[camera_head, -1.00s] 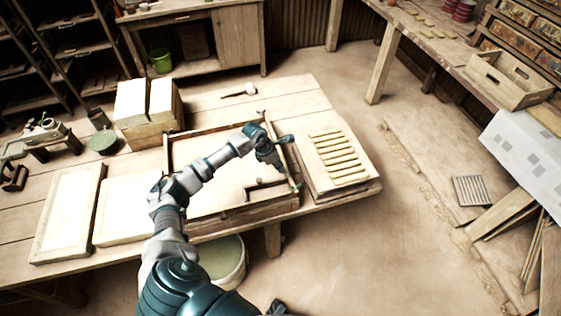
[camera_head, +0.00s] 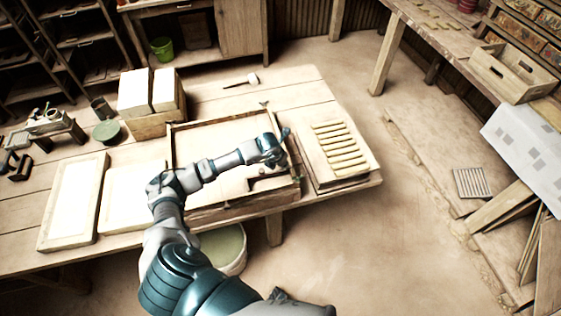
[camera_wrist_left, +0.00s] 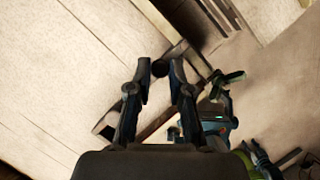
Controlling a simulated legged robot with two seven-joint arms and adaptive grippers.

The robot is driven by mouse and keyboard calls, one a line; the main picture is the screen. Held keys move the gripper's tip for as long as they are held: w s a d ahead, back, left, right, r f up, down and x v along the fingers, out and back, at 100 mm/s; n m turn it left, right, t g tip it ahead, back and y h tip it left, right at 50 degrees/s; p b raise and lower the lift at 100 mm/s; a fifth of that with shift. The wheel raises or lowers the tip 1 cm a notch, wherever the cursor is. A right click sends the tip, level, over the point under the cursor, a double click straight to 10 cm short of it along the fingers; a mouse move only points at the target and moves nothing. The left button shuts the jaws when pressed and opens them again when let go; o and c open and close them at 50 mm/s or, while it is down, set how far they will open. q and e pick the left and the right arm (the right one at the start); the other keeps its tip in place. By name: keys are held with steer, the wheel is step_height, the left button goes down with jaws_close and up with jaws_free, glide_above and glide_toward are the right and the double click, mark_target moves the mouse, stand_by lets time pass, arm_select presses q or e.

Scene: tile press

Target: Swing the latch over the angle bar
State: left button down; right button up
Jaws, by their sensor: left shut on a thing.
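The wooden press frame (camera_head: 183,209) lies on the table, with a pale flat bed inside it. My left gripper (camera_head: 280,146) is over its right side in the head view. In the head view a dark angled piece (camera_head: 255,183) shows near the frame's front right. The fingers hide the knob's contact. My right gripper is not seen.
A board with several slats (camera_head: 338,145) lies close to the frame's right. Two pale panels (camera_head: 75,205) lie at the left. A round tub (camera_head: 228,245) stands below the table's front edge.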

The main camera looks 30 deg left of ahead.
arm_select(q)
steer(key=shift+s+d+f+n, duration=0.1)
steer(key=shift+n, duration=0.2)
steer(key=c, duration=1.1)
jaws_free()
steer(key=shift+o, duration=0.2)
steer(key=v, duration=1.1)
steer(key=shift+r, duration=0.45)
